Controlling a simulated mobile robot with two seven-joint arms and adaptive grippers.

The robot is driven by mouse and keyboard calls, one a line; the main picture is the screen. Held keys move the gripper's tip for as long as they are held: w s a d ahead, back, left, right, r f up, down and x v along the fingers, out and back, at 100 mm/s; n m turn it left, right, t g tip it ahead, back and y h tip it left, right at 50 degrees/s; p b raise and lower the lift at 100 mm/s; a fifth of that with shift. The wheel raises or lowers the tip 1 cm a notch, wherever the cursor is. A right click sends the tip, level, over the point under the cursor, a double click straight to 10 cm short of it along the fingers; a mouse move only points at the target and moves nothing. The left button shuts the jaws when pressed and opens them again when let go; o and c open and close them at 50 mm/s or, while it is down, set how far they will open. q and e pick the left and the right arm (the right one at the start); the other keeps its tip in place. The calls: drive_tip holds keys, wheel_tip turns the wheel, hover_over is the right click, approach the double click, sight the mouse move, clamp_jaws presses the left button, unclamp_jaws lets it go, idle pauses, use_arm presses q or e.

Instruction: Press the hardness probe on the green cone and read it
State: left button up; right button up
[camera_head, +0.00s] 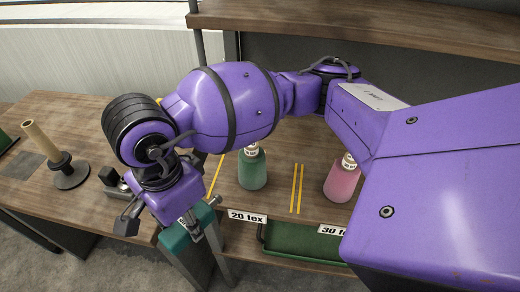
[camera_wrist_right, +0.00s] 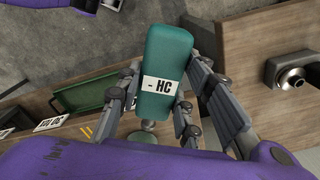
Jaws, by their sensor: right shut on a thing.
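The green cone (camera_head: 252,170) stands upright on the wooden shelf behind the "20 tex" label, its white top partly covered by my arm. My right gripper (camera_head: 197,233) is shut on the teal hardness probe (camera_head: 178,240), in front of and left of the cone in the head view, apart from it. In the right wrist view the probe (camera_wrist_right: 166,50) sits between the fingers (camera_wrist_right: 157,95), its white display showing "- HC". A rounded green shape, probably the cone (camera_wrist_right: 142,140), shows beyond it, partly hidden. My left gripper is out of view.
A pink cone (camera_head: 342,180) stands right of the yellow lines (camera_head: 297,188), behind the "30 tex" label. A green tray (camera_head: 300,243) lies below. At left are a tan tube on a dark stand (camera_head: 70,172) and a small metal device (camera_head: 122,183).

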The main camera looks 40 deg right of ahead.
sight(211, 201)
drive_tip(key=shift+w+d, duration=0.2)
drive_tip(key=shift+d, duration=0.45)
drive_tip(key=shift+w+d+f+b, duration=0.1)
drive_tip(key=shift+d+b, duration=0.2)
drive_tip(key=shift+d, duration=0.6)
drive_tip(key=shift+w+d, duration=0.25)
drive_tip(key=shift+d, duration=0.7)
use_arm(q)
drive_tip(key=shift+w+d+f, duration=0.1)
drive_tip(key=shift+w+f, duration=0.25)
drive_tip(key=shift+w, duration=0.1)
use_arm(e)
drive_tip(key=shift+d, duration=0.3)
use_arm(q)
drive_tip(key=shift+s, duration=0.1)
drive_tip(key=shift+b, duration=0.3)
use_arm(e)
drive_tip(key=shift+w+d, duration=0.15)
drive_tip(key=shift+d, duration=0.2)
